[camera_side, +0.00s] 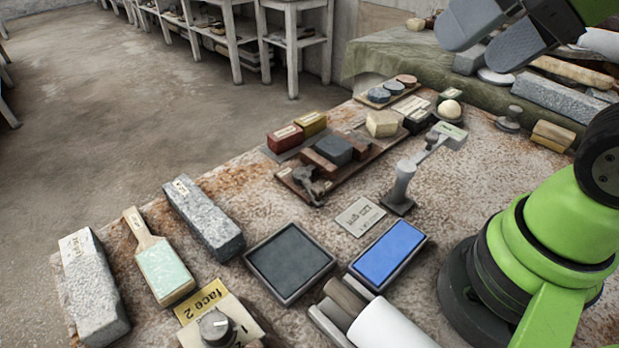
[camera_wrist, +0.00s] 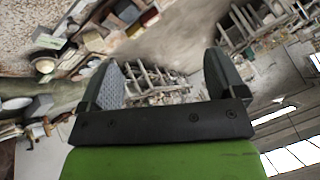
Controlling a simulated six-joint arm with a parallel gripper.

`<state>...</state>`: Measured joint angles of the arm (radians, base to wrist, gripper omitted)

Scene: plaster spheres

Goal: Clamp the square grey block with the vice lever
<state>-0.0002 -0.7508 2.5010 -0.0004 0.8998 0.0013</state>
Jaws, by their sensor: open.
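The square grey block (camera_side: 333,149) sits between the brown wooden jaws of the vice (camera_side: 318,163) on a wooden board in the side view. The dark metal vice lever (camera_side: 309,186) is at the near left end of that board. I cannot tell whether the jaws press on the block. My gripper (camera_side: 488,42) is at the top right, raised above the table and well apart from the vice. In the wrist view, my gripper (camera_wrist: 164,82) has its fingers wide apart with nothing between them. The block and lever are too small to make out there.
Red and yellow blocks (camera_side: 298,130) stand behind the vice. A grey post stand (camera_side: 402,185) is to its right. In front are a dark tray (camera_side: 290,262), a blue pad (camera_side: 388,250) and a grey stone bar (camera_side: 204,217). The air between gripper and vice looks clear.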

